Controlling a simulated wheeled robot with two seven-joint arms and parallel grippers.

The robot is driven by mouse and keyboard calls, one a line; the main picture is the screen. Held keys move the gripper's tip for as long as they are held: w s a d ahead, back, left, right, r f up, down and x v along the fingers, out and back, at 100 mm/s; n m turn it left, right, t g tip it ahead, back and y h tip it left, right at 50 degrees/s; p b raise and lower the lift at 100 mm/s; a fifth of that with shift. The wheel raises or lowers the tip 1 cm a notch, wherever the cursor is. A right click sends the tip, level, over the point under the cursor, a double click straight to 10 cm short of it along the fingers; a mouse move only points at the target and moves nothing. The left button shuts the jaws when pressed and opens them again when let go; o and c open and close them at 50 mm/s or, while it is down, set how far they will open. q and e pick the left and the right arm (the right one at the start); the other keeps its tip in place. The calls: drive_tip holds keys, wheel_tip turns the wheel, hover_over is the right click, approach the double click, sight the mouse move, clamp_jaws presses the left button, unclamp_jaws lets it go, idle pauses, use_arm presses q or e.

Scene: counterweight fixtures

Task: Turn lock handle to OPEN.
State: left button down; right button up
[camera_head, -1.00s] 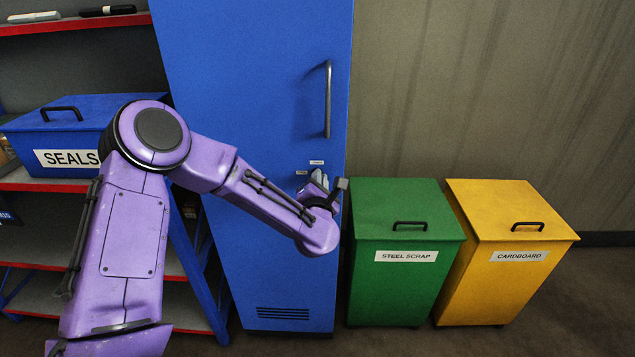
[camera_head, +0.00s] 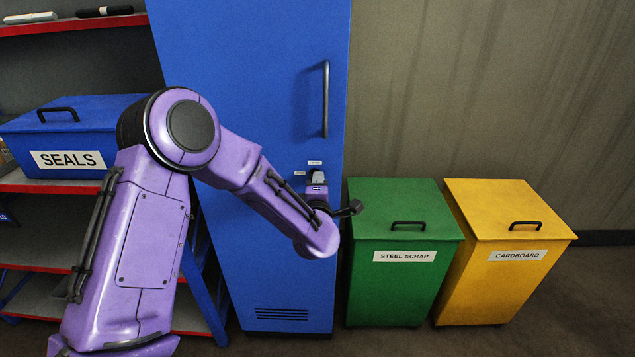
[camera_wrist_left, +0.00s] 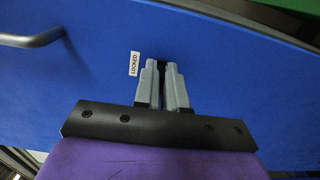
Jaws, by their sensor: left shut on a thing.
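The tall blue cabinet (camera_head: 255,95) carries the lock low on its door's right side, below the dark pull handle (camera_head: 326,100). My left gripper (camera_head: 318,178) is at the lock. In the left wrist view, its two grey fingers (camera_wrist_left: 164,88) are shut on the lock handle (camera_wrist_left: 162,64); only a dark bit shows between the fingertips. A white "LOCKED" label (camera_wrist_left: 134,64) is just left of the fingertips there. In the head view, two small labels are above and left of the gripper, too small to read. The handle's exact angle is hidden. My right gripper is not in view.
A green "STEEL SCRAP" bin (camera_head: 405,290) and a yellow "CARDBOARD" bin (camera_head: 510,290) stand right of the cabinet. A shelf on the left holds a blue "SEALS" box (camera_head: 100,110). The wall above the bins is clear.

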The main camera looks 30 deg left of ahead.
use_arm(q)
drive_tip(key=shift+m, duration=0.4)
drive_tip(key=c, duration=1.2)
unclamp_jaws()
drive_tip(key=b+v, duration=0.2)
drive_tip(key=v, duration=0.8)
drive_tip(key=shift+s, duration=0.15)
drive_tip(key=shift+d, duration=0.15)
